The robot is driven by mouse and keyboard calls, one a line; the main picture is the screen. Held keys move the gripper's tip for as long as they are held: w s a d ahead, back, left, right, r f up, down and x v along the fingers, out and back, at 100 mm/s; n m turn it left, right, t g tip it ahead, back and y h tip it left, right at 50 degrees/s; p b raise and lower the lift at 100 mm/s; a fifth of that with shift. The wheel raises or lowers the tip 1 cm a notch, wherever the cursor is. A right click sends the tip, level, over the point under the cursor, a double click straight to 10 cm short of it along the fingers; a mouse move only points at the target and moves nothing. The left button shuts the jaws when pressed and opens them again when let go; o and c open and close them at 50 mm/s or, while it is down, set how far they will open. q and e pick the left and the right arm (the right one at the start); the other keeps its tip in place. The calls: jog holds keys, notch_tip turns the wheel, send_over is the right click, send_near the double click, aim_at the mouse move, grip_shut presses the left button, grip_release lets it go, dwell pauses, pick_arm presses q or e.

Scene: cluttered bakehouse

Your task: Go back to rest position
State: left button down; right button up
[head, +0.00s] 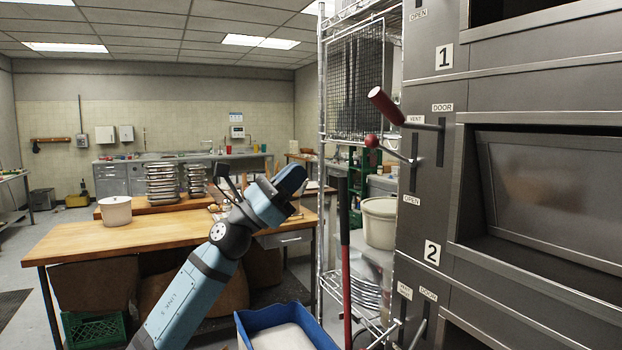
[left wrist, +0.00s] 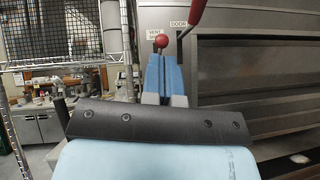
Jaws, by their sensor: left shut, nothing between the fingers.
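My left arm (head: 195,290) comes in from the lower left of the head view and reaches up over the front right of the wooden table. Its blue and black wrist end is in the air, apart from the oven. In the left wrist view my left gripper (left wrist: 165,75) has its blue fingers together, with nothing held between them. Its fingers line up with the oven's red ball knob in that view; I see no contact. My right gripper is in neither view.
The oven (head: 425,165) fills the right side, with a dark red handle (head: 386,104) and a red ball knob (head: 372,141) sticking out. A wire rack (head: 322,150), a blue bin (head: 262,318) and a wooden table (head: 140,236) with a white pot (head: 116,211) and stacked pans stand near.

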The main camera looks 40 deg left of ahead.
pick_arm(q)
jog(key=shift+s+a, duration=0.1)
dwell(0.5)
jog(key=w+d+f+n+y+p, duration=0.15)
jog(key=f+n+y, duration=0.25)
jog(key=f+n, duration=0.5)
jog(key=d+f+n+g+y+p, duration=0.1)
jog(key=d+f+n+y+p, duration=0.15)
jog(key=f+n, duration=0.7)
jog(key=w+d+f+n+y+p, duration=0.1)
jog(key=d+f+n+y, duration=0.35)
jog(key=f, duration=0.75)
jog(key=s+d+f+n+g+y+p, duration=0.1)
jog(key=s+d+f+n+g, duration=0.25)
jog(key=f+n, duration=0.35)
jog(key=s+d+f+n+g+p, duration=0.1)
jog(key=s+d+f+n+g, duration=0.1)
jog(key=s+f+n, duration=0.5)
jog(key=s+d+f+n+g+p, duration=0.2)
jog(key=s+d+f+n+g, duration=0.3)
jog(key=s+d+f, duration=0.6)
notch_tip(320, 180, down, 2)
jog(key=shift+s+d+f+n+h, duration=0.15)
jog(key=shift+s+n+h, duration=0.2)
jog(key=shift+s, duration=0.55)
